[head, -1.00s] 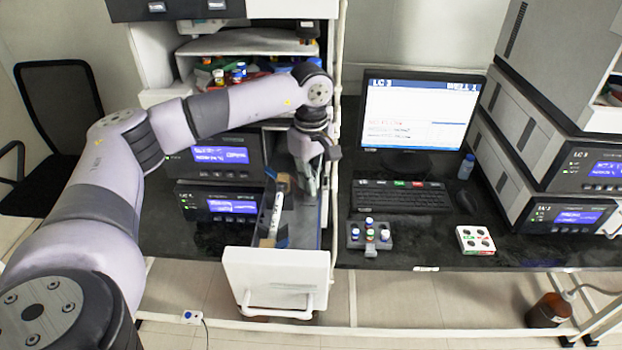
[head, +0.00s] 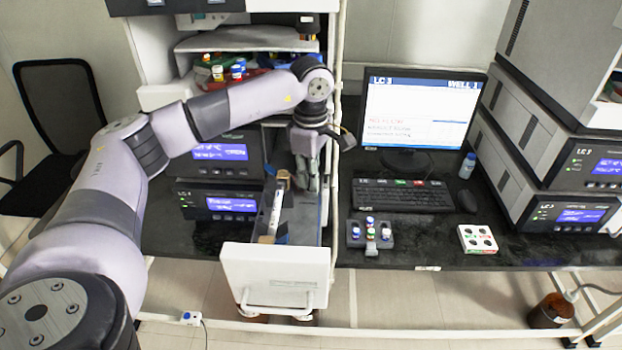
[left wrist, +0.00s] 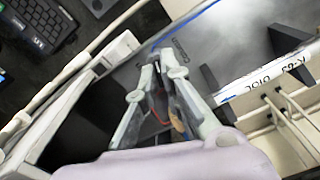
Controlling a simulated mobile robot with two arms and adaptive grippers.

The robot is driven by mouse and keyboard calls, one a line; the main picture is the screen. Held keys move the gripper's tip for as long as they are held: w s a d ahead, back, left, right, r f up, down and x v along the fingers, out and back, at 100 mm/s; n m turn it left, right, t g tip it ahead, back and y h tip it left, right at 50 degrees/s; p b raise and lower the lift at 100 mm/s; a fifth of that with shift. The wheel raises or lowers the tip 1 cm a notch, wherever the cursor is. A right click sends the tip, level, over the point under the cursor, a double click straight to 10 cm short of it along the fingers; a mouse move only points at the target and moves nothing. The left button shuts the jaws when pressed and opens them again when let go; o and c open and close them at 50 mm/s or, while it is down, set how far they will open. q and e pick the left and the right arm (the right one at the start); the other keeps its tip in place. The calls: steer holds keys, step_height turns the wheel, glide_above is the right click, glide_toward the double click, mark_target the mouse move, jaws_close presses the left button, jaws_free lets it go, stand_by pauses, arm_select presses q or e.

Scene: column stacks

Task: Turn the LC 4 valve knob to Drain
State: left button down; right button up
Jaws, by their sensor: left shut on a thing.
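My left gripper (head: 307,178) reaches down into an open white-fronted drawer (head: 275,275) beside the stacked instruments at left. In the left wrist view its fingertips (left wrist: 165,62) are close together at the drawer's grey inner panel (left wrist: 220,50). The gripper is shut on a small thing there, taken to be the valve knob. The fingers hide nearly all of it, and its pointer and any Drain mark cannot be read. The lower left instrument (head: 218,203) carries a small LC label, its number too small to read surely. My right gripper is not in view.
A column in a holder (left wrist: 270,85) lies along the drawer, close to the fingers. A white upright post (head: 335,120) stands just right of the wrist. The monitor (head: 417,107), keyboard (head: 403,195), vial block (head: 370,234) and white tray (head: 478,239) are on the bench.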

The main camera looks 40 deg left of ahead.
arm_select(q)
steer(key=n+b, duration=0.1)
steer(key=n, duration=0.5)
steer(key=shift+n, duration=0.3)
steer(key=n, duration=0.6)
steer(key=shift+n, duration=0.3)
steer(key=c, duration=1.7)
jaws_free()
steer(key=shift+r, duration=0.1)
step_height(320, 180, up, 12)
steer(key=shift+f, duration=0.1)
steer(key=shift+f, duration=0.1)
